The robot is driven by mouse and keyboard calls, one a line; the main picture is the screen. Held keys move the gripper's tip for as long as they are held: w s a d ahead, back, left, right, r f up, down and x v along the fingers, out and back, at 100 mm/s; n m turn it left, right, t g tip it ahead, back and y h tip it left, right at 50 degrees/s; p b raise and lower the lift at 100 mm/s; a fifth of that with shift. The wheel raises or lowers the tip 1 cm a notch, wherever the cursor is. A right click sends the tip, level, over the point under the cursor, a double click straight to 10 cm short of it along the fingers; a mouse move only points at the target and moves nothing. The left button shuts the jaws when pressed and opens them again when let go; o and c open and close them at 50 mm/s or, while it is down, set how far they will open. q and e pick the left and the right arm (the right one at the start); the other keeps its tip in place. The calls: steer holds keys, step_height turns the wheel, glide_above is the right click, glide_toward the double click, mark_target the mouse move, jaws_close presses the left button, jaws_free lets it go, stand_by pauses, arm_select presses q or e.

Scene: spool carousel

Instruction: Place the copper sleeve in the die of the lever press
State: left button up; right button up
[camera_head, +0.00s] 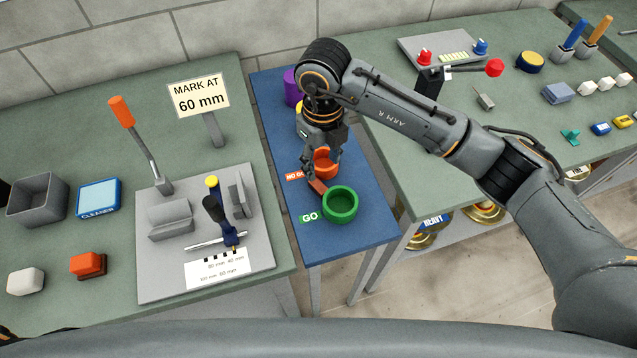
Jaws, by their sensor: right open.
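My right gripper (322,180) points down over the blue table, at the orange bowl (327,160) marked NO GO and the green bowl (341,203) marked GO. Its jaws are open. A small reddish-brown piece (317,187) shows at its fingertips, beside the green bowl's rim; I cannot tell whether it is the copper sleeve or part of a finger. No other copper sleeve can be made out. A black post (429,84) with a red-knobbed lever (493,68) on the right table looks like the lever press; its die cannot be made out. My left gripper is not in view.
The left table holds a grey fixture plate (160,278) with an orange-handled lever (121,111), a "MARK AT 60 mm" sign (200,96), a grey bin (38,200) and a blue cleaner box (98,198). A purple cylinder (292,88) stands behind my right gripper. My right arm spans the right table.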

glide_above(322, 188)
step_height(322, 188, down, 4)
steer(key=shift+s+f+p, duration=0.1)
steer(key=shift+p, duration=0.35)
steer(key=shift+f+p, duration=0.25)
steer(key=shift+p, duration=0.05)
step_height(322, 188, down, 4)
steer(key=shift+f+p, duration=0.15)
steer(key=shift+p, duration=1)
steer(key=shift+f, duration=0.2)
jaws_close()
